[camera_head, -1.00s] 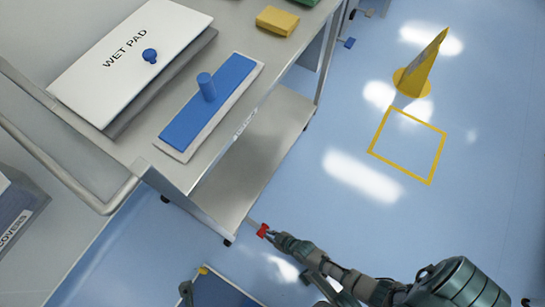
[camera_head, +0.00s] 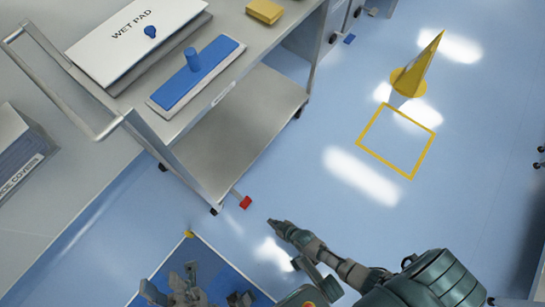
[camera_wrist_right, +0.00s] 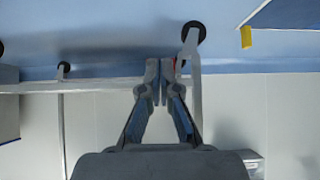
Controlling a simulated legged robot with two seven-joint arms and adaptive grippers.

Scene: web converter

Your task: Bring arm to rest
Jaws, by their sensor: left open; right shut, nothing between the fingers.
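My right gripper (camera_head: 276,225) is shut and empty, above the floor beside the cart (camera_head: 215,141). In the wrist view its fingertips (camera_wrist_right: 158,76) meet. A red-tipped lever (camera_head: 246,203) sticks out from the cart's lower corner. A gap shows in the head view between the lever and my right gripper. Some red (camera_wrist_right: 173,65) shows behind the fingertips in the wrist view. My left gripper (camera_head: 183,283) is open at the bottom left of the head view, over a blue mat. Its fingers are small and partly cut off there.
The cart top carries a white WET PAD box (camera_head: 120,40), a blue flat mop head (camera_head: 210,75) and a yellow block (camera_head: 265,11). A yellow cone (camera_head: 410,80) stands behind a yellow floor square (camera_head: 375,157). The blue mat (camera_head: 215,262) lies at the bottom.

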